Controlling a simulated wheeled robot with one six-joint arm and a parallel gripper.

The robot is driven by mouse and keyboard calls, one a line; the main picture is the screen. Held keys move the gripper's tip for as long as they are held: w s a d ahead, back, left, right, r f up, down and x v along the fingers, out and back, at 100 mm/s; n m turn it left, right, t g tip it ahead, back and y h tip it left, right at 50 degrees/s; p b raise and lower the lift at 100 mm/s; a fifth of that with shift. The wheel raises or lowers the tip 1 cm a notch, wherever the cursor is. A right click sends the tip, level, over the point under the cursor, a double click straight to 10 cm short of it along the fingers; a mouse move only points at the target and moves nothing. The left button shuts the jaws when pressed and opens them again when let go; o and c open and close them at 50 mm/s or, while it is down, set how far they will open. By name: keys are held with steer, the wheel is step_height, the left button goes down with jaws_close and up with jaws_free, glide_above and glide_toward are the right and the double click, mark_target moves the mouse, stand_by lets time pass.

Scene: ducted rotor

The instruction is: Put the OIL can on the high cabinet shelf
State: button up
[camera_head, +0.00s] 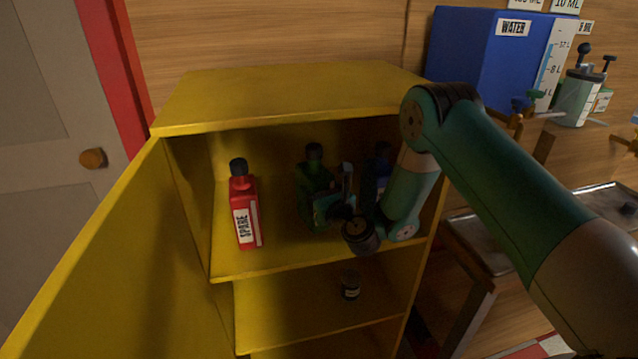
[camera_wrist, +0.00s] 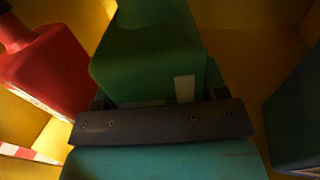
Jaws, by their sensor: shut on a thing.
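A green can (camera_head: 314,160) with a dark cap is inside the yellow cabinet, at the top shelf (camera_head: 285,262). I cannot read its label, so the name OIL does not show. My gripper (camera_head: 334,206) reaches in from the right and is shut on this can. In the wrist view, the green can (camera_wrist: 150,60) fills the space just beyond the gripper (camera_wrist: 160,118), with a bit of white label showing. The gripper and arm hide the can's lower part, so I cannot tell whether its base touches the shelf.
A red SPARE can (camera_head: 243,212) stands on the same shelf to the left. A dark blue can (camera_head: 383,165) is to the right, partly behind my arm. The cabinet door (camera_head: 110,265) is open at left. A small dark jar (camera_head: 350,287) sits on the shelf below.

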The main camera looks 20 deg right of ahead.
steer(key=shift+w+r+p, duration=0.1)
steer(key=shift+w+p, duration=1)
steer(key=shift+p, duration=1.8)
steer(key=shift+w, duration=0.1)
steer(key=shift+f, duration=0.75)
steer(key=o, duration=1.7)
steer(key=shift+o, duration=0.6)
steer(key=shift+f, duration=0.1)
steer(key=shift+b, duration=0.3)
steer(key=shift+s+d+f+b, duration=0.15)
steer(key=shift+s+b, duration=0.25)
steer(key=shift+b, duration=0.45)
steer(key=shift+s+b, duration=0.2)
steer(key=shift+b, duration=0.25)
